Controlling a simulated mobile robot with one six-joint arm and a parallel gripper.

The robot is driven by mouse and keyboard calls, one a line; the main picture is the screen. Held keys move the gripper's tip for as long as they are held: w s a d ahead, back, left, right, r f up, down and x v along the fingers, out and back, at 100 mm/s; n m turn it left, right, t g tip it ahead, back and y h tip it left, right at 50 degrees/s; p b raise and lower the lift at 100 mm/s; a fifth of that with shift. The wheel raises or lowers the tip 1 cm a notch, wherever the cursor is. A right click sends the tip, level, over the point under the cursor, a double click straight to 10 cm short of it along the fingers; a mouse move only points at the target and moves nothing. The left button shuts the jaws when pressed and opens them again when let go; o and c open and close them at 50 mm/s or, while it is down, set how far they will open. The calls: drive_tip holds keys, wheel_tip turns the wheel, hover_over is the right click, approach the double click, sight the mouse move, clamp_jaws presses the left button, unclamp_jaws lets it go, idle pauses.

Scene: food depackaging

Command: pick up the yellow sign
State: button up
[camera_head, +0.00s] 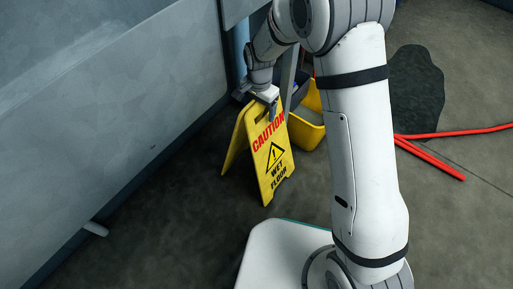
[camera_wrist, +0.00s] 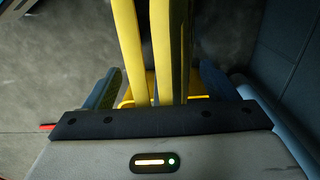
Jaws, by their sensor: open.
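The yellow wet-floor sign (camera_head: 265,150) stands upright on the floor as an A-frame, its printed "CAUTION" panel facing the camera in the head view. My gripper (camera_head: 261,100) is at the sign's top edge, reaching it from above. In the wrist view the sign's two yellow panels (camera_wrist: 160,45) run between the fingers of my gripper (camera_wrist: 158,85). The fingers are apart, one on each side of the panels, with visible gaps. The gripper hides part of the sign's top in the head view.
A yellow bucket (camera_head: 306,131) stands right behind the sign. A grey wall (camera_head: 110,95) runs along the left. A dark puddle-like patch (camera_head: 416,85) and red bars (camera_head: 440,163) lie on the floor at right. The floor in front of the sign is clear.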

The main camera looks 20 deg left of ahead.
drive_tip(key=shift+c, duration=0.2)
clamp_jaws()
idle(0.6)
drive_tip(key=shift+r, duration=0.15)
